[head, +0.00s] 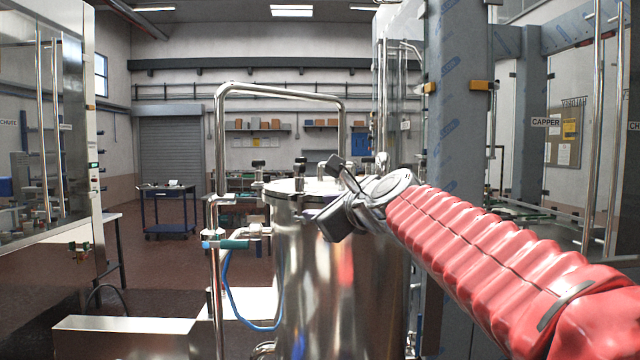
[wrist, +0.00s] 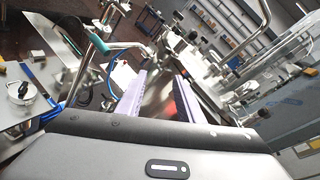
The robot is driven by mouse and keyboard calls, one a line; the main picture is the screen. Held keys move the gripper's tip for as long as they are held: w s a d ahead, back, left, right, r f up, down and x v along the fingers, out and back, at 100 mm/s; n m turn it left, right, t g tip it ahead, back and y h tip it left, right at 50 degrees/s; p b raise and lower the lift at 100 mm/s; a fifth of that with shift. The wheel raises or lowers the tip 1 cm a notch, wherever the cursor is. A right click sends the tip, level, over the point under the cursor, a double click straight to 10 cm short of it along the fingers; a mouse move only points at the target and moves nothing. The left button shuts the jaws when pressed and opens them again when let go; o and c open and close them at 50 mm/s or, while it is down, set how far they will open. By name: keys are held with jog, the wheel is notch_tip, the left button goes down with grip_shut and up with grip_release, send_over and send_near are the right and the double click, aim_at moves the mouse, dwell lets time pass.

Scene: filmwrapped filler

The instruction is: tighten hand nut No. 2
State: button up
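A steel tank (head: 340,280) stands in the middle of the head view with a round lid (head: 292,187). I cannot read any numbers, so I cannot tell which is No. 2. My gripper (head: 328,218) is at the tank's upper right side, its fingers not clear there. In the wrist view my gripper (wrist: 158,90) has two lavender fingers apart, with nothing held between them. The tank's shiny wall (wrist: 160,95) shows behind the gap.
A steel pipe frame (head: 216,140) rises left of the tank, with a teal-handled valve (head: 234,244) and a blue hose (head: 228,290). A grey pillar (head: 457,130) stands at the right. A blue cart (head: 168,208) stands far back left, with open floor around it.

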jog(key=s+d+f+n+g+h, duration=0.2)
jog(key=s+d+f+n+g, duration=0.1)
jog(key=s+f+n, duration=0.5)
jog(key=s+d+f+n+g+h, duration=0.2)
jog(key=s+d+f+n, duration=0.3)
jog(key=s+f+n, duration=0.4)
jog(key=s+d+f+n+g+h, duration=0.1)
jog(key=s+d+f+n+g, duration=0.3)
jog(key=s+f, duration=1.4)
jog(key=f+n, duration=0.1)
jog(key=n, duration=0.3)
jog(key=shift+s+f+n+h, duration=0.25)
jog(key=shift+n+h, duration=0.05)
jog(key=shift+h, duration=0.1)
